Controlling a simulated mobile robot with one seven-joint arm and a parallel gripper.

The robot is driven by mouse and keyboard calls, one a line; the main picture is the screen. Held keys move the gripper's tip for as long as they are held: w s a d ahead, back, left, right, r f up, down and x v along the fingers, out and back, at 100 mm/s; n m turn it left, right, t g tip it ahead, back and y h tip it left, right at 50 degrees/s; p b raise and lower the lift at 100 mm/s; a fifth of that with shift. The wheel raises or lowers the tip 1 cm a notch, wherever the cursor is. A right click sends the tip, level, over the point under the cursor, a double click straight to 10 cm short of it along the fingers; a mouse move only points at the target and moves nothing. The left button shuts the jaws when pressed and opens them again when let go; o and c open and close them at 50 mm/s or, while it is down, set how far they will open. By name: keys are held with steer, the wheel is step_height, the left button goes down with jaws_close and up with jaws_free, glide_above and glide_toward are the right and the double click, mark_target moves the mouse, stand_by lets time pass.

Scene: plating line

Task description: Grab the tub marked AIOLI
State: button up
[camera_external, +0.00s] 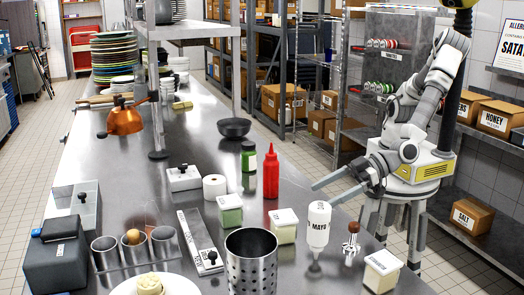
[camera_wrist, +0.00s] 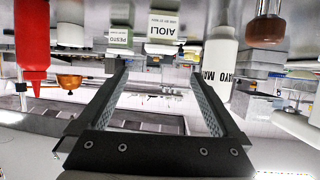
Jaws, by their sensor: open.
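The tub marked AIOLI (camera_wrist: 163,27) shows near the top middle of the wrist view, its label facing me. In the external view it appears to be the pale tub with a white lid (camera_external: 284,228), left of the mayo bottle (camera_external: 318,226); its label is not legible there. My gripper (camera_external: 323,194) is open and empty, reaching left over the counter near the top of the mayo bottle. In the wrist view its two fingers (camera_wrist: 157,72) stand wide apart, with the AIOLI tub beyond them and not between them.
A green-filled tub marked PESTO (camera_wrist: 119,37) stands left of AIOLI. A red bottle (camera_external: 271,172), a wooden-knobbed tool (camera_external: 351,244), a perforated steel cylinder (camera_external: 251,262) and another pale tub (camera_external: 382,271) crowd nearby.

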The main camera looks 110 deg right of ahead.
mark_target(284, 215)
steer(key=b+x, duration=0.1)
steer(key=x, duration=1.1)
steer(key=shift+w+f+b, duration=0.2)
steer(key=shift+w+b, duration=0.1)
steer(key=shift+w, duration=0.05)
steer(key=shift+c, duration=0.2)
steer(key=c, duration=1.4)
